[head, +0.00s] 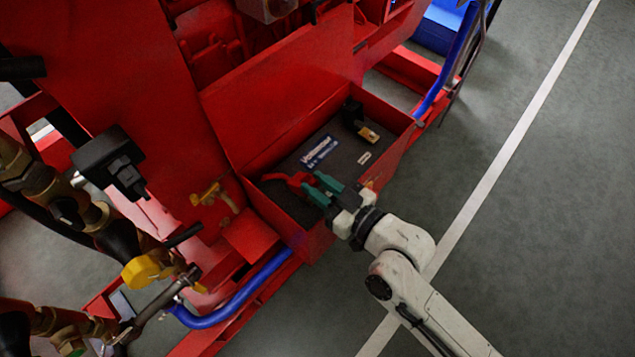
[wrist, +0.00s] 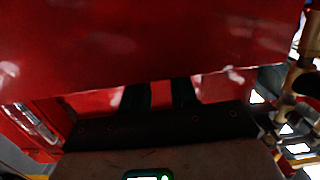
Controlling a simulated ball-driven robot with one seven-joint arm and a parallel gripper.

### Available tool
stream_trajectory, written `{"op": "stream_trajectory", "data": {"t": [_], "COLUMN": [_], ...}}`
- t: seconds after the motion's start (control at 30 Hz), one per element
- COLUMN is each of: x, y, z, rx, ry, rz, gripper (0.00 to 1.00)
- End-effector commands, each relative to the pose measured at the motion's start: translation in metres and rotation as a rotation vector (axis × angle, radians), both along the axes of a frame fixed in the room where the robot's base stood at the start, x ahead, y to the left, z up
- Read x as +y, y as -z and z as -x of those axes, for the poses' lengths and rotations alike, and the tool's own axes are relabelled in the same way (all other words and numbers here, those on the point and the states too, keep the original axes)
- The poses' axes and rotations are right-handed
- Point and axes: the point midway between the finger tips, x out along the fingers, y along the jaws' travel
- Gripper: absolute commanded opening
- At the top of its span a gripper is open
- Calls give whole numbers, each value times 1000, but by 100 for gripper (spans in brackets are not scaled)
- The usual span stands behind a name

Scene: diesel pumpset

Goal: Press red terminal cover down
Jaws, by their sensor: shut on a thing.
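The red terminal cover (head: 292,180) is at the left side of the dark battery (head: 335,160) inside the open red box. My gripper (head: 311,182) reaches into the box from the lower right, with its green fingertips at the right end of the red cover. The fingers are shut on the cover, and their tips partly hide it. A black terminal (head: 352,112) with a brass-coloured end stands at the battery's far right.
The red box wall (head: 395,150) rises close around the battery. A tall red panel (head: 110,80) stands at left. A yellow-handled valve (head: 145,271), brass pipes and a blue hose (head: 235,300) are at lower left. Grey floor (head: 540,220) is free at right.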

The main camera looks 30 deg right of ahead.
Motion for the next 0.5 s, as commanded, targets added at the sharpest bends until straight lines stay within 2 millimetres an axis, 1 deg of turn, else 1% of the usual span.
{"op": "stream_trajectory", "data": {"t": [0.03,0.33,0.37,0.5], "x": [-2,-2,-2,-1], "y": [18,18,18,18], "z": [5,5,5,5], "rx": [39,40,40,39], "ry": [-4,-4,-4,-5], "rz": [11,9,9,9], "gripper": [0,0,29,42]}}
